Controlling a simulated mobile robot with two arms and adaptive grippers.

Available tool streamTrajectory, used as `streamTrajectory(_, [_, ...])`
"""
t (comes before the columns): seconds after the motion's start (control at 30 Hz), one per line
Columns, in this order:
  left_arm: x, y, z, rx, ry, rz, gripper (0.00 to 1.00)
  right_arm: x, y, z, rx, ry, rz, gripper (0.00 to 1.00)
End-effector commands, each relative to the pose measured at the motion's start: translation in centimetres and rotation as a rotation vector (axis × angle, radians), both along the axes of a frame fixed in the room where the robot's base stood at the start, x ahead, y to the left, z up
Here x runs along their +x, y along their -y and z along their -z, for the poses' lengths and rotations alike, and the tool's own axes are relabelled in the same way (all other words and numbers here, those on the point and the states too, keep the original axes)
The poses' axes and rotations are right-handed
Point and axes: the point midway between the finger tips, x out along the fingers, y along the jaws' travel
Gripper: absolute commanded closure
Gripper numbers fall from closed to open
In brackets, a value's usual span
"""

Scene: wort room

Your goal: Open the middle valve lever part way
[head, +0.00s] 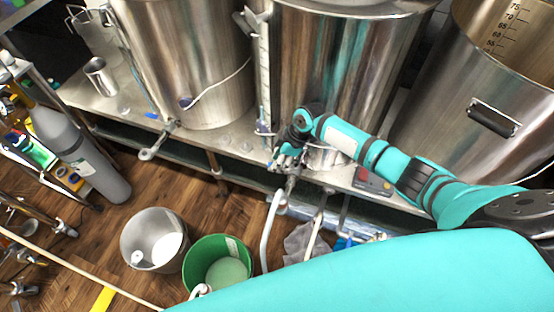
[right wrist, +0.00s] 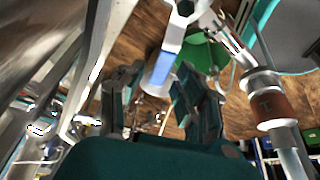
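The middle kettle (head: 335,75) is a tall steel vessel with its valve low on its front. My right gripper (head: 284,157) is at that valve and hides most of it in the head view. In the right wrist view, the middle valve lever (right wrist: 162,72), with a blue and white grip, extends between the two fingers of my right gripper (right wrist: 162,92). The fingers are apart, with a gap visible on each side of the lever. I cannot tell whether either finger touches it. My left gripper is not in view.
A left kettle (head: 195,65) has its own blue-lever valve (head: 153,116). A right kettle (head: 470,90) stands beside the middle one. A green bucket (head: 217,262) and a steel bucket (head: 150,240) stand on the wooden floor. A red-buttoned grey box (head: 372,182) sits on the bench edge.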

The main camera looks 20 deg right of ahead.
Motion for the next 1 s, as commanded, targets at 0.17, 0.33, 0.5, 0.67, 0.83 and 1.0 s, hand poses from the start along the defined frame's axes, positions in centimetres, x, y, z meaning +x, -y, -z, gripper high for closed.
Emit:
streamTrajectory(0.17, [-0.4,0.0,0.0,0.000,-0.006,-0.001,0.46,0.0,0.0,0.0,0.000,0.000,0.000,0.60])
streamTrajectory(0.33, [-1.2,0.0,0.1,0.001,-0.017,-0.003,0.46,0.0,0.0,-0.3,0.000,0.001,0.000,0.60])
streamTrajectory(0.5, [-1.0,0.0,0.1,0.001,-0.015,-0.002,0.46,0.1,0.0,-2.6,0.000,0.004,-0.002,0.60])
streamTrajectory(0.67, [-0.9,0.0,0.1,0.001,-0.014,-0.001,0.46,0.1,0.1,-5.9,-0.001,0.004,0.000,0.60])
streamTrajectory(0.83, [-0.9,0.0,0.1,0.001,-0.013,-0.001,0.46,0.1,0.0,-8.6,-0.001,0.002,0.000,0.60])
streamTrajectory(1.0, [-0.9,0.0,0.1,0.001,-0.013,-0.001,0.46,0.0,0.0,-9.9,0.000,0.001,0.000,0.60])
